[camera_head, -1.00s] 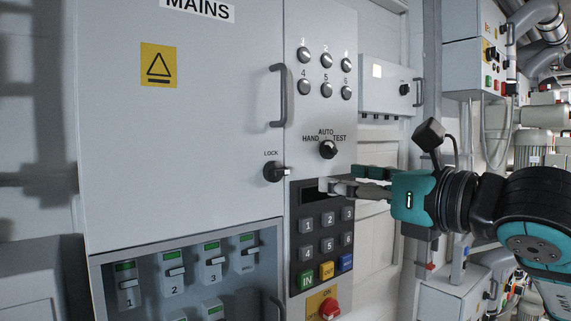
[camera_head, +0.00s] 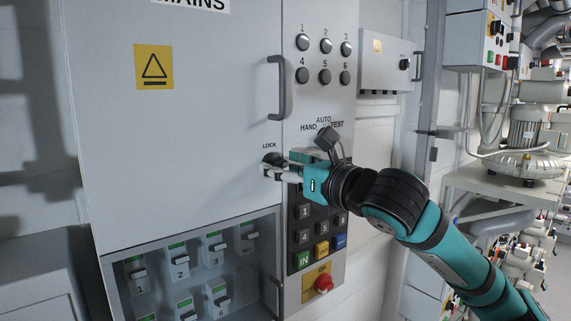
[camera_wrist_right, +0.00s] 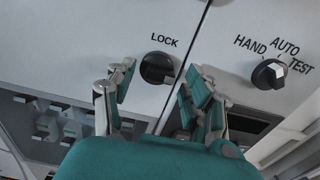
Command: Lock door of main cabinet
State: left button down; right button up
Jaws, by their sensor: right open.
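The main cabinet door (camera_head: 190,115) is a large grey panel with a yellow warning sign and a vertical handle (camera_head: 275,88); it looks shut. The black LOCK knob (camera_head: 268,158) sits at the door's lower right. In the right wrist view the lock knob (camera_wrist_right: 157,68) shows just beyond the fingertips, with its LOCK label above. My right gripper (camera_head: 270,170) is open in front of the knob and partly covers it. In the right wrist view the gripper's fingers (camera_wrist_right: 155,85) are spread to either side below the knob. My left gripper is out of view.
A HAND/AUTO/TEST selector (camera_wrist_right: 269,74) is right of the lock. The keypad (camera_head: 318,238), an emergency button (camera_head: 323,284) and round buttons (camera_head: 325,60) are on the right-hand panel. A breaker window (camera_head: 190,265) lies below the door.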

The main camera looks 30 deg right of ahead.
grip_shut()
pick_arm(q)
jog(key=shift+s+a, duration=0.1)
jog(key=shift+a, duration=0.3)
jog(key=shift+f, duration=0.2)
pick_arm(e)
jog(key=n+b, duration=0.2)
jog(key=n, duration=0.1)
jog(key=shift+n, duration=0.3)
jog(key=n+b, duration=0.1)
jog(key=n, duration=0.3)
jog(key=shift+r+n+b, duration=0.15)
jog(key=shift+n+b, duration=0.15)
jog(key=shift+b, duration=0.05)
jog(key=n, duration=0.4)
jog(key=shift+a+r+b, duration=0.1)
jog(key=shift+b, duration=0.3)
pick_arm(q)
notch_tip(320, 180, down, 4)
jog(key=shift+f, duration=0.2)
pick_arm(e)
jog(key=n, duration=0.5)
jog(key=shift+a, duration=0.1)
jog(key=shift+n, duration=0.5)
